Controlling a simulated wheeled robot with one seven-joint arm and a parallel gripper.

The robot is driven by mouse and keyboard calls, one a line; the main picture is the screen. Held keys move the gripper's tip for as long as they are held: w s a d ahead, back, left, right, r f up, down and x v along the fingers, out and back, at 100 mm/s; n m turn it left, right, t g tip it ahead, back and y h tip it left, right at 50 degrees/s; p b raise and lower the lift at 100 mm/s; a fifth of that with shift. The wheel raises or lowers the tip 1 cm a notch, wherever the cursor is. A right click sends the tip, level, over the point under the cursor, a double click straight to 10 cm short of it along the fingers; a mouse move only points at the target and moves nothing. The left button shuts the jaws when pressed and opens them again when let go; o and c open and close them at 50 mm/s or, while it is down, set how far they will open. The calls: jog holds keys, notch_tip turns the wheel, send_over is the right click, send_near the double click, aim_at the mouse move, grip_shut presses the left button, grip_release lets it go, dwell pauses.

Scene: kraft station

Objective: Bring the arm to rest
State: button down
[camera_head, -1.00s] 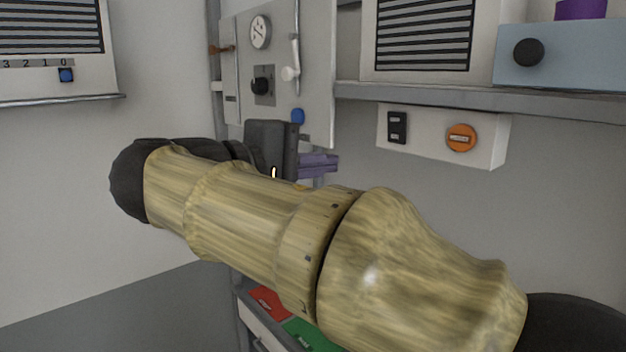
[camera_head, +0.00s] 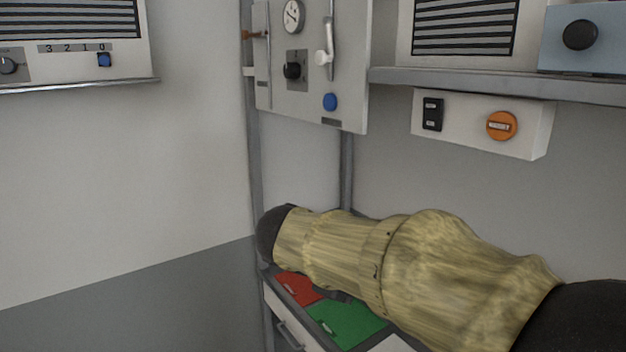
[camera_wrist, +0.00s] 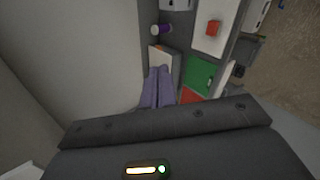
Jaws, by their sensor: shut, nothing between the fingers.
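My arm (camera_head: 420,265) stretches across the lower right of the head view, low over the worktop with the red and green panels. My gripper (camera_wrist: 158,72) shows in the wrist view as two purple fingers lying close together, shut and empty. In the head view the gripper is hidden behind my arm.
A red panel (camera_head: 298,287) and a green panel (camera_head: 346,322) lie below my arm. A shelf (camera_head: 500,86) and a white box with an orange knob (camera_head: 501,126) are above it. A control panel (camera_head: 345,60) hangs at the back.

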jog(key=s+d+f+m+g+y, duration=0.1)
jog(key=s+d+f+m+y, duration=0.1)
jog(key=f, duration=0.6)
jog(key=s+d+f+m+g+y, duration=0.1)
jog(key=s+f+m+y, duration=0.2)
jog(key=f, duration=0.5)
jog(key=s+d+f+m+g+y, duration=0.1)
jog(key=s+d+f+m+y, duration=0.1)
jog(key=s+f, duration=0.4)
jog(key=shift+d+f+m+y, duration=0.3)
jog(key=shift+f+m+y, duration=0.45)
jog(key=shift+m, duration=0.65)
jog(key=shift+s+f, duration=0.1)
jog(key=shift+f, duration=0.05)
